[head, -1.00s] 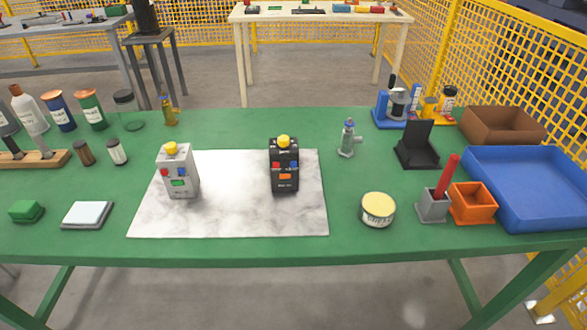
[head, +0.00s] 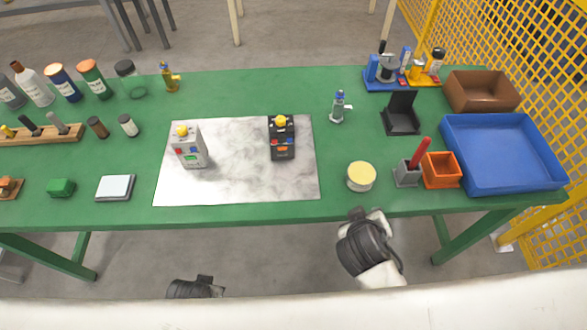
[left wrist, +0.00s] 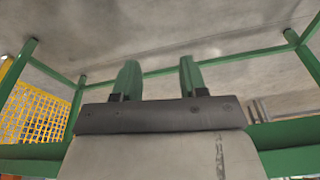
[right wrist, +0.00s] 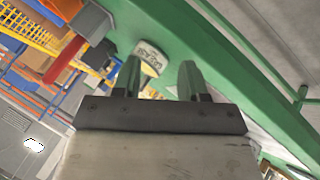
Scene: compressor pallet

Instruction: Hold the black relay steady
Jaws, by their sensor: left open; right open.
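The black relay (head: 282,138) stands on the marbled white mat (head: 240,185), right of the middle. It has a yellow knob on top and red, blue and orange parts on its front. A grey relay-like unit (head: 188,147) with a yellow knob stands on the mat to its left. My left gripper (left wrist: 155,80) is open and empty, below the table's front edge in the head view. My right gripper (right wrist: 160,80) is open and empty, near the table's front edge. Both are well apart from the black relay.
A round cream-lidded tin (head: 361,176) stands right of the mat. Beyond it are a grey holder with a red stick (head: 408,172), an orange bin (head: 441,170) and a blue tray (head: 500,152). A white-topped pad (head: 115,187) lies left. The mat's front is clear.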

